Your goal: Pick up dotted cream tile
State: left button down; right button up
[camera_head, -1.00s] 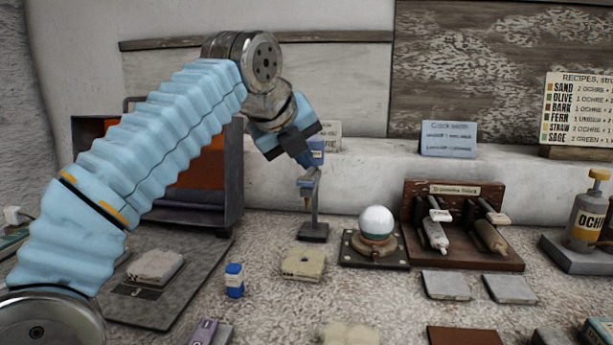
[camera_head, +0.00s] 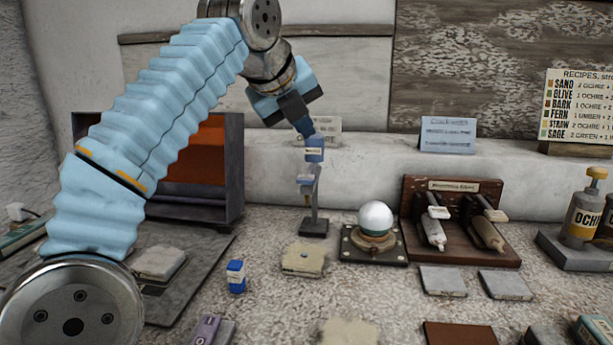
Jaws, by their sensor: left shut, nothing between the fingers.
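A cream tile with a small dot on its top (camera_head: 303,259) lies flat on the speckled worktop near the middle, in front of a small stand. Another pale tile (camera_head: 350,333) is cut off by the bottom edge, and its markings are too unclear to tell. My left gripper (camera_head: 305,129) is shut and empty. It points down, above and behind the dotted tile, close to the blue top of the stand; I cannot tell whether they touch. My right gripper is not in view.
The stand with blue parts (camera_head: 314,205) rises behind the tile. A wooden rack (camera_head: 461,247) and grey tiles (camera_head: 443,281) stand farther right.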

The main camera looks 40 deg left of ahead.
aim_at(291, 262)
jog(key=k+l, duration=0.15)
jog(key=k, duration=0.35)
jog(key=k+l, duration=0.1)
jog(key=k, duration=0.4)
jog(key=k+l, duration=0.15)
jog(key=k, duration=0.35)
